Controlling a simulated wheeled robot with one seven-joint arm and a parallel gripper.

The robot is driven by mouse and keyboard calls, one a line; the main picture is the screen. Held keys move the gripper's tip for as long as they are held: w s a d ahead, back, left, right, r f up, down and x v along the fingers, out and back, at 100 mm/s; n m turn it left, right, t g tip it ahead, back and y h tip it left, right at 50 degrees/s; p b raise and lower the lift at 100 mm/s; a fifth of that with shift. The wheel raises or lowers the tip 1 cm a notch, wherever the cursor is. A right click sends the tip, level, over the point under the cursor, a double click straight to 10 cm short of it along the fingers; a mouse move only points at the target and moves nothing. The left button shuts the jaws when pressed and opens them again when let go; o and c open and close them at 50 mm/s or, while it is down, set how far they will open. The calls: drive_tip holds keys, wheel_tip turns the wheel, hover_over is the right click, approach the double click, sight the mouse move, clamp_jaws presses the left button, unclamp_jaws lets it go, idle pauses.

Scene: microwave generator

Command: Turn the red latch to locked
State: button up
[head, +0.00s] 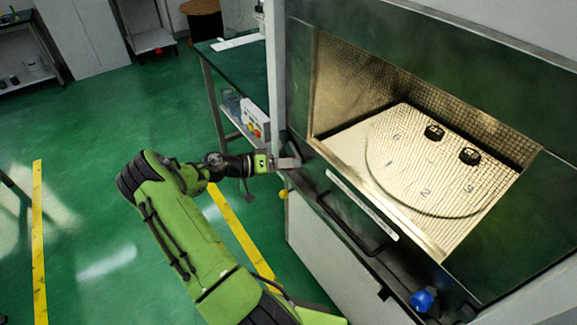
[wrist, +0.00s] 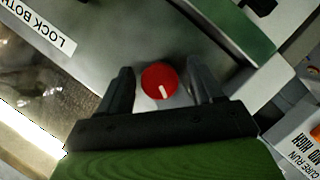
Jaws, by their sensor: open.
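The red latch (wrist: 160,80) is a round red knob with a short white mark, on a pale panel in the wrist view. The mark points down in the picture, towards my gripper's palm. My gripper (wrist: 160,67) is open, with one dark finger on each side of the latch. Small gaps show between the fingers and the knob, so no grip is seen. In the head view my gripper (head: 289,162) is at the left front edge of the generator (head: 300,230), and the latch is hidden there.
The generator's chamber (head: 430,190) stands open, with two black items (head: 434,132) on a numbered plate. A black handle bar (head: 350,235), a blue knob (head: 424,299) and a yellow knob (head: 283,194) are along its front. A green-topped bench (head: 235,75) stands behind my gripper. Green floor lies open at left.

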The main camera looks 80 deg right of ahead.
drive_tip(key=shift+s+d+f, duration=0.1)
drive_tip(key=shift+s+d, duration=0.05)
drive_tip(key=shift+s, duration=0.1)
drive_tip(key=shift+c, duration=0.4)
drive_tip(key=c, duration=0.9)
drive_tip(key=shift+f+b, duration=0.1)
drive_tip(key=shift+b, duration=0.3)
drive_tip(key=shift+c, duration=0.3)
drive_tip(key=shift+b, duration=0.3)
drive_tip(key=o, duration=1)
drive_tip(key=shift+o, duration=0.2)
